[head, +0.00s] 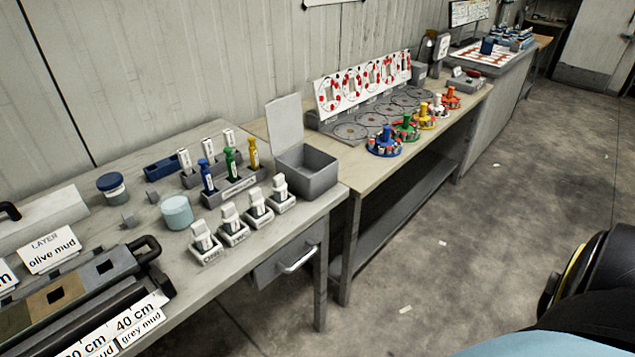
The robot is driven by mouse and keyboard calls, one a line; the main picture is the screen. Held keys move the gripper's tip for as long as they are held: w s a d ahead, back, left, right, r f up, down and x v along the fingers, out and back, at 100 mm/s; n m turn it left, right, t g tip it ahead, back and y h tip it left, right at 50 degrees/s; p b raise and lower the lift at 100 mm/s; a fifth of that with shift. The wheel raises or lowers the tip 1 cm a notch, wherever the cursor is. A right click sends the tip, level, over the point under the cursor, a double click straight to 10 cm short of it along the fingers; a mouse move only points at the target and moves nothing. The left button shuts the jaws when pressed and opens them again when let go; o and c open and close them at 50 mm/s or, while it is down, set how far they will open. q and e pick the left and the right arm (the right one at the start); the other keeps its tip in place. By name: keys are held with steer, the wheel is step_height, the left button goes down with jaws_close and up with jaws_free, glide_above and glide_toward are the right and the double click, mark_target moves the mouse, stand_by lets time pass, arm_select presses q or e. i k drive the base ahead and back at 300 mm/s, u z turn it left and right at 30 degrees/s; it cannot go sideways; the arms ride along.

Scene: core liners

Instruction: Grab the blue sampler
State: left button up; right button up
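The blue sampler (207,178) stands upright in a grey rack (238,192) on the near grey bench. A green sampler (231,163) and a yellow sampler (253,153) stand to its right in the same rack. The lower end of the blue sampler is hidden in the rack. Neither of my grippers shows in the head view.
White-capped containers in holders (232,224) stand in front of the rack. A jar (176,211) and a blue-lidded jar (112,187) are left. An open grey box (306,170) is right. Core trays (75,290) fill the near left.

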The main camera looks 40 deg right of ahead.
mark_target(205, 175)
steer(key=z, duration=0.65)
steer(key=i, duration=0.2)
steer(key=z, duration=1.45)
steer(key=k, duration=1.2)
steer(key=z, duration=1.15)
steer(key=i, duration=0.8)
steer(key=u, duration=0.75)
steer(key=i, duration=1.6)
steer(key=u, duration=1.85)
steer(key=i, duration=0.55)
steer(key=u, duration=0.5)
